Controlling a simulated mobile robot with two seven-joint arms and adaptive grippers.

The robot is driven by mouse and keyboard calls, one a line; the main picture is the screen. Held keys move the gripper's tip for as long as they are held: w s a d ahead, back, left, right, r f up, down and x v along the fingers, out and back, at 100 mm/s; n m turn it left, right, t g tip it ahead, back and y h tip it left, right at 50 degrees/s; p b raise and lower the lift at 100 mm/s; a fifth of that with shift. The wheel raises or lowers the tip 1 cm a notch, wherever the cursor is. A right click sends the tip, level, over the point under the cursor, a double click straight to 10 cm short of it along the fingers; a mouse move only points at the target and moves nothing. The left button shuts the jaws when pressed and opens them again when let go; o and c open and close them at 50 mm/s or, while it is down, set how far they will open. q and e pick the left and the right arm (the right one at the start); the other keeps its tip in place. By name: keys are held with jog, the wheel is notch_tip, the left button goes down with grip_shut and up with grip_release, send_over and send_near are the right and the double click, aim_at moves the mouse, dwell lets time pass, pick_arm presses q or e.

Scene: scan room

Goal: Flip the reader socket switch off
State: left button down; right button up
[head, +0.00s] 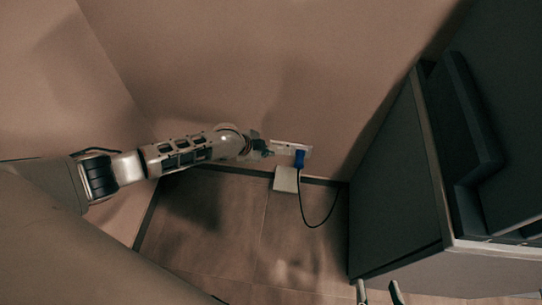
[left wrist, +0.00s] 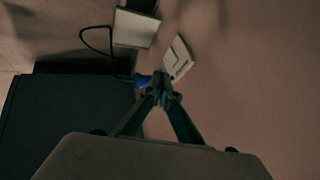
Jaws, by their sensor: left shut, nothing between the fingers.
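The white socket plate (head: 284,146) is on the wall low above the floor; in the left wrist view it is a tilted white panel (left wrist: 178,58). A blue plug (head: 299,159) sits at its right end, also seen in the left wrist view (left wrist: 142,81). My left gripper (head: 266,148) is shut and empty, its tips at the plate's left end; in the left wrist view the fingertips (left wrist: 164,98) are close together near the plate and plug. Contact and the switch's position cannot be told. My right gripper (head: 379,290) shows two separated fingertips at the bottom edge.
A white box (head: 286,179) is just below the socket plate. A black cable (head: 314,226) loops down from the plug to the floor. A dark cabinet (head: 395,190) fills the right side. The tiled floor (head: 235,225) left of the cable is clear.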

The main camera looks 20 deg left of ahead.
pick_arm(q)
jog(key=v, duration=0.2)
jog(key=p+v, duration=0.1)
jog(key=v, duration=0.1)
jog(key=shift+w+a+r, duration=0.1)
jog(key=shift+a+r, duration=0.05)
jog(key=shift+r, duration=0.25)
pick_arm(e)
jog(key=shift+s+d+f+g, duration=0.15)
jog(key=shift+s+d+f, duration=0.15)
jog(key=shift+d, duration=0.15)
jog(key=shift+s+d+f+g, duration=0.15)
jog(key=shift+d+f, duration=0.15)
jog(key=shift+d, duration=0.15)
